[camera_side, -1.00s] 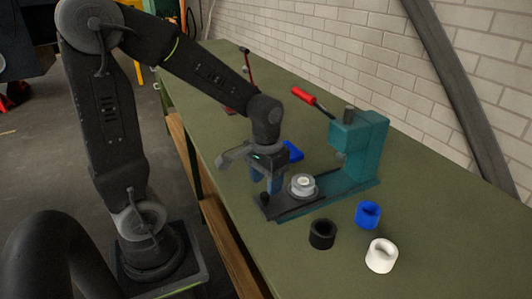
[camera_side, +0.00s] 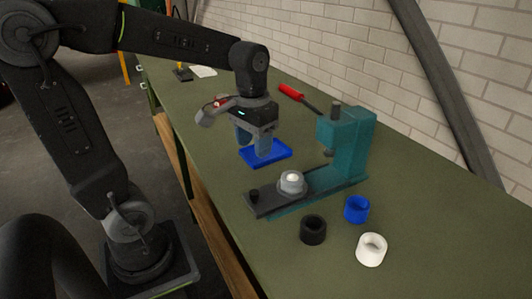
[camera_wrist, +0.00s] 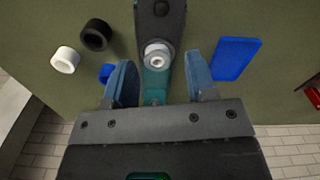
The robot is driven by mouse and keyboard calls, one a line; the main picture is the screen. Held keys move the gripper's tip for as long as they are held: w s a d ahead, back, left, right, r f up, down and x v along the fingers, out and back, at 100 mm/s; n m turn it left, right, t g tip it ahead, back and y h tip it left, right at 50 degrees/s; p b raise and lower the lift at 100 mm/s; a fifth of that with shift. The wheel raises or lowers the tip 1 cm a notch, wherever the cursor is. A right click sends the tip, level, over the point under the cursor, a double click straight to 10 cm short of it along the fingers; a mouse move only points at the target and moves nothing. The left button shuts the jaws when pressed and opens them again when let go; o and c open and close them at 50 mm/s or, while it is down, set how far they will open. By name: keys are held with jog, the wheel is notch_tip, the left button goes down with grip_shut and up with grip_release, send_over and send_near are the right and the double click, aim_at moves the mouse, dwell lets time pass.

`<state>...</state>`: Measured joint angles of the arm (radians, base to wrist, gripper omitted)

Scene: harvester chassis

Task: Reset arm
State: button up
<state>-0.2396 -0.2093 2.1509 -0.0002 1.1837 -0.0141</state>
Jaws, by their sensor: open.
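My gripper (camera_side: 254,146) is open and empty, its two blue-grey fingers pointing down, and it hangs near the blue tray (camera_side: 265,153) on the green bench. In the wrist view, the fingers (camera_wrist: 160,78) are spread apart with nothing between them that they touch. The teal press (camera_side: 347,143) stands to the right of my gripper, with a dark slide (camera_side: 268,198) extending from its base. A grey-and-white round part (camera_side: 291,183) sits on this slide. It also shows beyond the fingers in the wrist view (camera_wrist: 157,55).
Black (camera_side: 313,230), blue (camera_side: 356,209) and white (camera_side: 371,249) rings stand on the bench in front of the press. A red-handled lever (camera_side: 291,92) reaches left from the press. A brick wall (camera_side: 320,50) runs behind the bench. The bench's right front is clear.

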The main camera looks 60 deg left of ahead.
jog(key=s+d+r+m+t, duration=0.1)
jog(key=s+d+m+t, duration=0.2)
jog(key=s+d+t, duration=0.2)
jog(key=shift+s+d+r, duration=0.25)
jog(key=shift+s+d, duration=0.55)
jog(key=shift+s, duration=0.35)
